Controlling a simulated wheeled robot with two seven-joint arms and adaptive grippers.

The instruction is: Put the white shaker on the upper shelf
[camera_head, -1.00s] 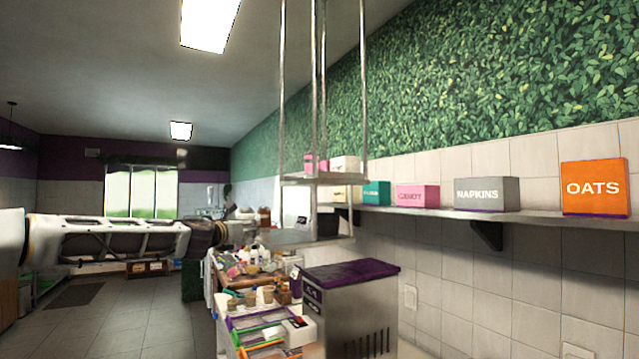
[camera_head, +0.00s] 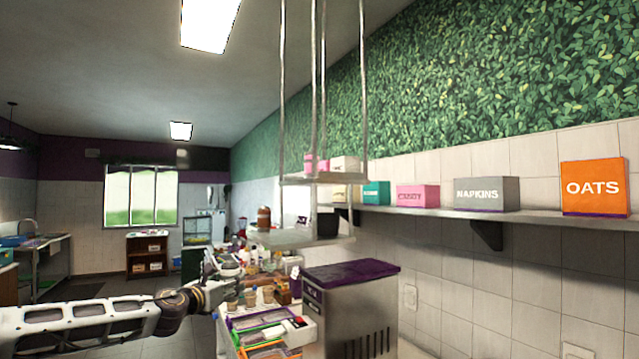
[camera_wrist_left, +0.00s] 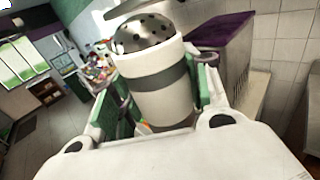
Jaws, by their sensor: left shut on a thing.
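The white shaker (camera_wrist_left: 160,100) has a grey band and a domed metal lid with holes. It is between the green-padded fingers of my left gripper (camera_wrist_left: 156,78), which is shut on it. In the head view my left gripper (camera_head: 218,288) is low, left of the counter items and below the hanging rack; the shaker is hard to tell from the clutter there. The upper shelf (camera_head: 325,181) is the higher level of the hanging metal rack and carries a pink item and a pale box. My right gripper is not in view.
The rack's lower shelf (camera_head: 290,238) holds a brown jar (camera_head: 264,218) and a dark container (camera_head: 327,226). Thin vertical rods hold the rack. A steel machine with a purple top (camera_head: 350,274) stands below. A wall shelf (camera_head: 440,211) with labelled boxes runs right.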

